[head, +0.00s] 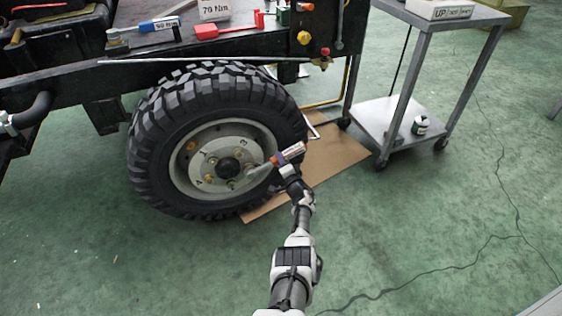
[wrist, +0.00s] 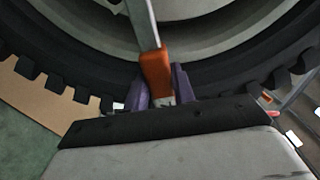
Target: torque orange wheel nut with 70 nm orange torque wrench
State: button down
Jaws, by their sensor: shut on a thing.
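My gripper (head: 280,161) is at the right side of the wheel (head: 222,150), shut on the orange torque wrench (head: 291,153). In the wrist view, the purple fingers (wrist: 160,88) close around the wrench's orange part (wrist: 154,72). Its grey shaft (wrist: 143,22) runs up toward the wheel. In the head view, the wrench's head end reaches the lower right of the hub, beside the dark centre cap (head: 229,167). Whether it sits on a nut is too small to tell. Small orange-yellow nuts (head: 193,145) show on the left of the hub. The nut at the wrench head is hidden.
A blue wrench (head: 145,27) and a red wrench (head: 228,28) lie on the chassis by a "70 Nm" sign (head: 213,8). A grey trolley (head: 408,125) stands at the right. Cardboard (head: 333,158) lies under the tyre.

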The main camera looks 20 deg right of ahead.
jog(key=shift+r, duration=0.1)
jog(key=shift+d+f+m+b, duration=0.15)
jog(key=shift+f+m+b, duration=0.25)
jog(key=shift+f+b, duration=0.15)
jog(key=shift+r, duration=0.15)
jog(key=shift+a+r+n+p, duration=0.25)
jog(key=shift+r+n+p, duration=0.35)
jog(key=shift+p, duration=0.1)
jog(key=shift+a+r+n+p, duration=0.2)
jog(key=shift+r+n+p, duration=0.35)
jog(key=shift+n+p, duration=0.1)
jog(key=shift+s, duration=0.1)
jog(key=shift+s+p, duration=1.4)
jog(key=shift+p, duration=0.1)
